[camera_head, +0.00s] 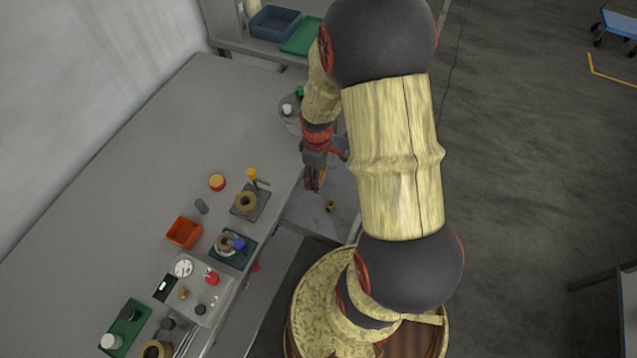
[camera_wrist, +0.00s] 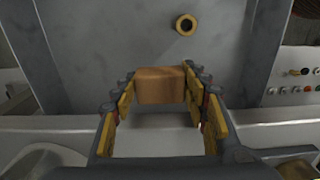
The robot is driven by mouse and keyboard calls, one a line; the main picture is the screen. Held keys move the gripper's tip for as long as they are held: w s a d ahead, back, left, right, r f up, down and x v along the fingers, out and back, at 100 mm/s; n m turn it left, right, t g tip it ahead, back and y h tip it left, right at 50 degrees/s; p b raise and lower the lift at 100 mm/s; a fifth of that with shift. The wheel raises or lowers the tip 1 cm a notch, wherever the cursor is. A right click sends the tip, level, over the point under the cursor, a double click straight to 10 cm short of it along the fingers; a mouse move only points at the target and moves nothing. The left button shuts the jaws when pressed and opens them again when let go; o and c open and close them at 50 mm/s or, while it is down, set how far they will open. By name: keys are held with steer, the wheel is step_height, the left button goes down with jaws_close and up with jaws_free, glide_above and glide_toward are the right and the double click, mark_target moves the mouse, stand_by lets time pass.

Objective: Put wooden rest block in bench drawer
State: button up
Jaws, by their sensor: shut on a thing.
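My gripper (camera_head: 313,188) is shut on the wooden rest block (camera_wrist: 160,85), a small brown block held between the yellow-padded fingertips in the wrist view. In the head view the block is mostly hidden by my gripper. The bench drawer (camera_head: 345,195) is pulled open at the right edge of the bench, and my gripper is over its bench-side part. Its grey floor (camera_wrist: 110,50) fills the upper wrist view. I cannot tell whether the block touches the drawer floor.
A small brass ring (camera_head: 330,206) lies in the drawer. The grey bench (camera_head: 130,150) carries an orange tray (camera_head: 184,232), a yellow-topped item (camera_head: 217,182) and several fittings. A round grey plate (camera_head: 292,121) with small items is beyond my gripper. Much of the bench's far part is clear.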

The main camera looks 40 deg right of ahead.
steer(key=shift+w+d+f+b, duration=0.15)
steer(key=shift+w+d+f, duration=0.1)
steer(key=shift+d+f, duration=0.25)
steer(key=shift+w+d+f+b, duration=0.15)
steer(key=shift+w+d+f, duration=0.1)
steer(key=shift+f, duration=0.45)
steer(key=shift+w+d+f+b, duration=0.1)
steer(key=shift+f+b, duration=0.65)
steer(key=shift+f, duration=0.8)
steer(key=shift+f, duration=0.1)
steer(key=o, duration=1.2)
steer(key=shift+c, duration=0.2)
